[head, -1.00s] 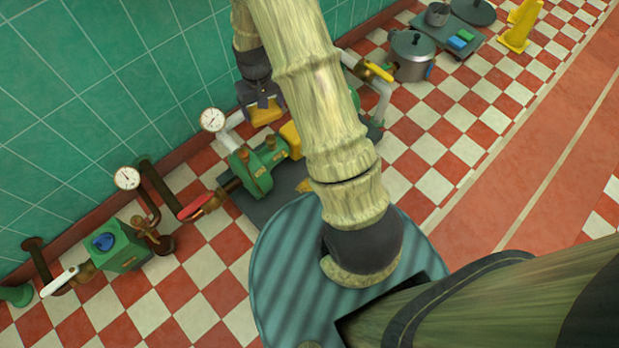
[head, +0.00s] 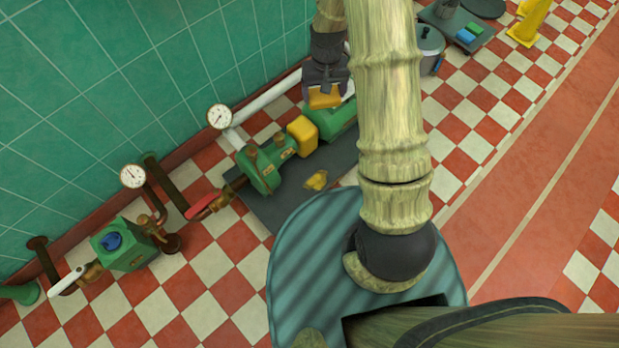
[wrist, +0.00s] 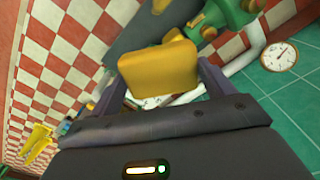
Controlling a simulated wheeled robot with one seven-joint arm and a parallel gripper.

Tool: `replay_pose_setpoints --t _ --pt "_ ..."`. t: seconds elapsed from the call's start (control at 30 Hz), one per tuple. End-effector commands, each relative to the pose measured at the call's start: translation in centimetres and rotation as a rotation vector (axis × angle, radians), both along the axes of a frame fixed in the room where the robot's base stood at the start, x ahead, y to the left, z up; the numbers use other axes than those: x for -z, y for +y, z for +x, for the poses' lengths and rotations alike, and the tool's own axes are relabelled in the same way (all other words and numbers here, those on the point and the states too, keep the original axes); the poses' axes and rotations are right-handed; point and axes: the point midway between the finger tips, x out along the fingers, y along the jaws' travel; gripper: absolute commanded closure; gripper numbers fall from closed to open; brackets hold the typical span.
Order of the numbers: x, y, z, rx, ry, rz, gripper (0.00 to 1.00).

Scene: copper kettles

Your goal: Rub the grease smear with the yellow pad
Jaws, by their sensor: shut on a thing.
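My gripper (head: 324,90) is shut on the yellow pad (head: 324,99), a thick soft-edged block. The pad also shows between the fingers in the wrist view (wrist: 160,67). In the head view my gripper is beyond the green pump, near the wall, and the pad appears raised above the floor. A yellow-brown patch (head: 316,180), which looks like the grease smear, lies on the dark base plate (head: 282,205) in front of the pump. The pad is apart from this patch in the picture.
The green pump (head: 262,168) with a yellow block (head: 302,134) stands on the plate. Gauges (head: 219,116), a red-handled valve (head: 202,207) and a green valve box (head: 122,245) line the tiled wall (head: 90,130). A pot (head: 428,48) and yellow stand (head: 529,24) are farther back.

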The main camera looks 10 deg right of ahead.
Motion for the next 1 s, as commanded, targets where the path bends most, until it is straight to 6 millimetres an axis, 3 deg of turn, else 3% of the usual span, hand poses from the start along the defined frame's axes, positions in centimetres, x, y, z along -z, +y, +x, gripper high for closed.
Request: replay_pose_setpoints --t 0.27,0.43,0.57,1.0 --pt "0.2 0.0 0.0 -0.005 0.000 0.000 0.37" --pt "3.0 0.1 -0.4 -0.119 0.003 0.000 0.37" --pt "7.8 0.6 -1.1 -0.352 0.006 0.003 0.37" --pt "26.5 4.6 -5.9 -1.483 0.007 0.005 0.37"
